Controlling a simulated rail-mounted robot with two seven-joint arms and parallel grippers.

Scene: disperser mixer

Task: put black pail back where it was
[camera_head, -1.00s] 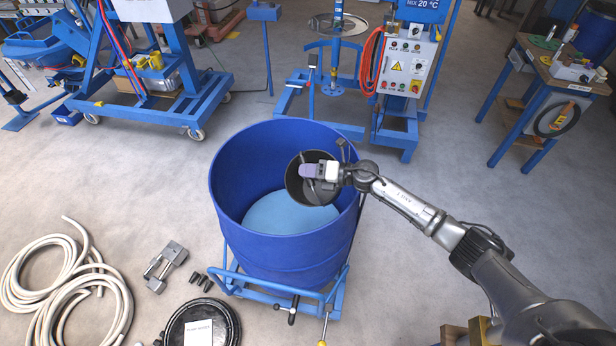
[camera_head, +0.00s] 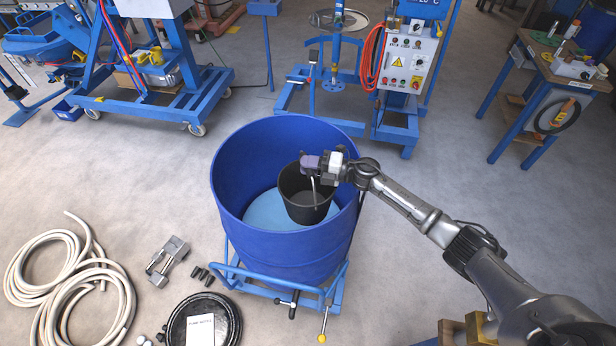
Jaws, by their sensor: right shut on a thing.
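The black pail (camera_head: 305,203) hangs upright inside the mouth of the large blue drum, over its light blue contents. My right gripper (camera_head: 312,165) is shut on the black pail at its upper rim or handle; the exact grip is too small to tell. My right arm reaches in from the lower right over the drum's right rim. My left gripper is not in view.
The blue drum (camera_head: 235,210) stands on a blue wheeled frame (camera_head: 335,292). Coiled white hose (camera_head: 85,300), a metal clamp (camera_head: 168,262) and a round black lid (camera_head: 228,325) lie on the floor to the left. A control cabinet (camera_head: 405,62) stands behind.

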